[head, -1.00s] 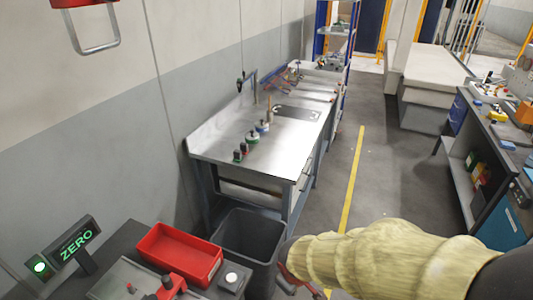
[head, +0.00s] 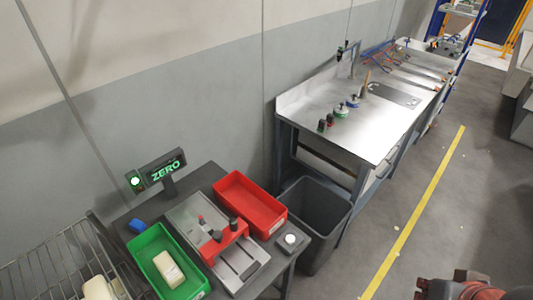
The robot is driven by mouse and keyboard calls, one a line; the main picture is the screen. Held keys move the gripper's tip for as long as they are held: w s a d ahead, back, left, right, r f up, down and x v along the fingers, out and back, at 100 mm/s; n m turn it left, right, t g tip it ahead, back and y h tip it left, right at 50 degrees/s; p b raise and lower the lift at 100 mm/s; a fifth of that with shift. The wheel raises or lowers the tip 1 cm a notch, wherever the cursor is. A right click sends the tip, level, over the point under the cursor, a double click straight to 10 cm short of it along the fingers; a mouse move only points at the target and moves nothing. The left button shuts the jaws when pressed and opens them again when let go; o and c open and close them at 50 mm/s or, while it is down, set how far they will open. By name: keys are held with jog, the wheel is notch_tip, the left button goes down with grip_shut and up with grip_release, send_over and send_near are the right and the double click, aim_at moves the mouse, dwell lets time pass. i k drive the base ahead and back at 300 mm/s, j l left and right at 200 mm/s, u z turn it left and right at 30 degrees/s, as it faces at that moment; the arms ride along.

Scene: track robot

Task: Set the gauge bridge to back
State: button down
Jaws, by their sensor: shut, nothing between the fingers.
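The gauge bridge (head: 226,242) is a red bar with dark knobs. It lies across a silver gauge plate (head: 238,271) on the dark bench at lower middle of the head view. It sits around the middle of the plate, with slotted bare metal on its near right side. A display reading ZERO (head: 165,170) in green stands behind the plate. My gripper (head: 455,287) shows only in part at the bottom right edge, red and dark. It is shut and empty, well to the right of the gauge, over the floor.
A red tray (head: 250,203) lies right of the gauge. A green tray (head: 167,262) holding a pale block lies left. A round white button (head: 290,239) is near the bench's right corner. A grey bin (head: 318,219) stands beside the bench. Floor is free around the yellow line (head: 412,217).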

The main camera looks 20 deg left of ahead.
aim_at(220, 240)
jog(key=u, duration=1.75)
jog(key=i+j+u, duration=0.15)
jog(key=u, duration=0.3)
jog(key=j, duration=0.1)
